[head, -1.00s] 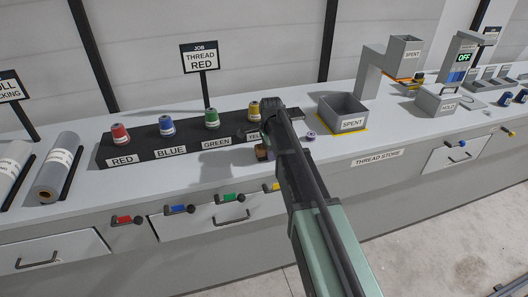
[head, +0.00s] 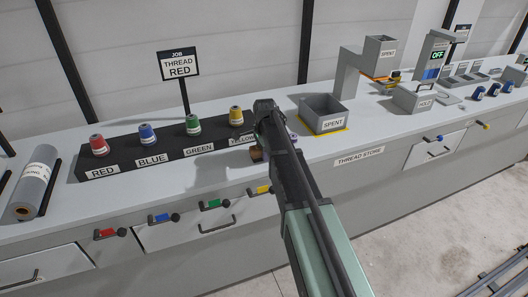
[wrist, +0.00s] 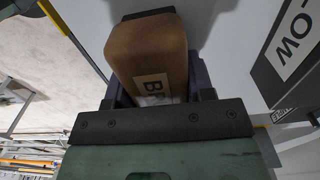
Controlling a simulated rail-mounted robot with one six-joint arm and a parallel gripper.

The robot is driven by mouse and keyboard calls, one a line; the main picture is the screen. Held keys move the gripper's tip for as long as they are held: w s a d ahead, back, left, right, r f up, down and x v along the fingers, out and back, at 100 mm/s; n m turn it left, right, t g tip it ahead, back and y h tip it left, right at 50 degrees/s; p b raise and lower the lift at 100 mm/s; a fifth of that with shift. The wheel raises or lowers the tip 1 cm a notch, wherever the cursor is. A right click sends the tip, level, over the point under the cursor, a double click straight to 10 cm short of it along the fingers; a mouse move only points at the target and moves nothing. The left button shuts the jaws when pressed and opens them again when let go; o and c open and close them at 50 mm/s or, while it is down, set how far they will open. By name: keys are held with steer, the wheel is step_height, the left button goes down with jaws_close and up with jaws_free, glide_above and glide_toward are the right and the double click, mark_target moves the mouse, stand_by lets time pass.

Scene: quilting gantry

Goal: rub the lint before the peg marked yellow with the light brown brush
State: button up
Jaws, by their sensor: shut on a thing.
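The light brown brush (wrist: 146,50) is held between the fingers of my gripper (wrist: 155,88), with part of a label showing. In the head view the brush (head: 256,154) shows as a small brown end beside my arm, low over the counter in front of the yellow end of the rack. The arm hides most of the gripper there. The peg marked yellow carries a yellow spool (head: 236,117), and its label (head: 242,139) is partly covered by my arm. I cannot make out any lint; the arm and brush may hide it. Contact between brush and counter cannot be told.
The dark rack (head: 88,160) also holds red, blue and green spools. A grey bin marked SPENT (head: 324,112) stands right of my arm. Coloured handles (head: 211,204) line the counter front. The counter between rack and front edge looks clear left of my arm.

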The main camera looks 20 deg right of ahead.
mark_target(237, 164)
steer(key=shift+s+a, duration=0.1)
steer(key=shift+a, duration=5.25)
steer(key=shift+r, duration=0.1)
step_height(237, 164, up, 6)
steer(key=p, duration=0.6)
step_height(237, 164, up, 3)
steer(key=p, duration=0.3)
steer(key=shift+d, duration=0.1)
